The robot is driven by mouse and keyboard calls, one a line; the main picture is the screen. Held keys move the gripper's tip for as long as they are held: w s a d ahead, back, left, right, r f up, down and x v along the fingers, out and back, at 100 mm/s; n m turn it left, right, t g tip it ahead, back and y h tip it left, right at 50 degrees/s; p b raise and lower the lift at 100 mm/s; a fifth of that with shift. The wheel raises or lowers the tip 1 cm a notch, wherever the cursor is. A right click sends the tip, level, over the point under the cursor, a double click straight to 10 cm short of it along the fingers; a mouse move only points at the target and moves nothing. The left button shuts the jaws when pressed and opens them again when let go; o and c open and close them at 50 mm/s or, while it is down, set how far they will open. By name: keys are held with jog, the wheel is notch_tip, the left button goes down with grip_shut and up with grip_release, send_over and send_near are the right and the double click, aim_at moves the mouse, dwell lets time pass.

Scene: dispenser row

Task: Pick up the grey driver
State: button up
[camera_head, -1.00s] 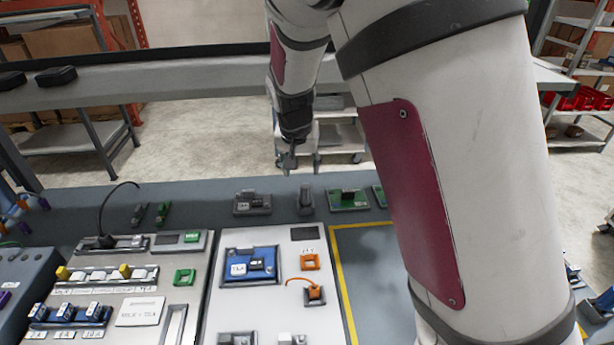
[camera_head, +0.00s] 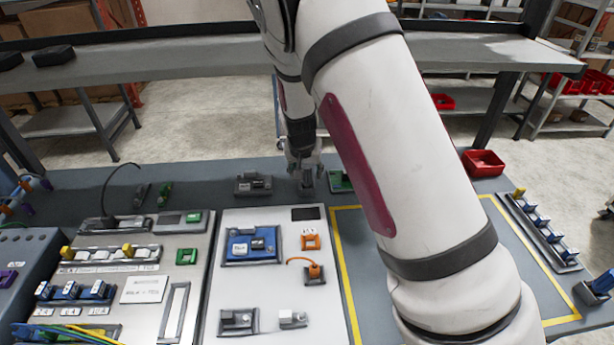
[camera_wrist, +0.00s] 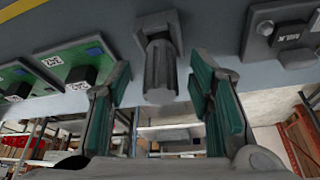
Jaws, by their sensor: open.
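The grey driver (camera_wrist: 160,72) stands out from a dark holder on the grey back strip of the bench. In the wrist view its ribbed grey body lies between the two green-padded fingers of my gripper (camera_wrist: 160,105), with a visible gap on each side. My gripper is open and touches neither side of the driver in that view. In the head view my gripper (camera_head: 304,178) is at the driver's place in the back row, and the fingers mostly hide the driver.
Green boards (camera_wrist: 75,72) sit on one side of the driver and a grey module (camera_wrist: 285,30) on the other, both close to the fingers. A red bin (camera_head: 483,163) stands at the back right. The yellow-outlined area (camera_head: 350,290) is partly hidden by my arm.

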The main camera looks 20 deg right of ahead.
jog(key=shift+x, duration=0.8)
jog(key=shift+c, duration=0.6)
grip_shut()
jog(key=shift+w+r, duration=0.1)
jog(key=shift+r, duration=0.05)
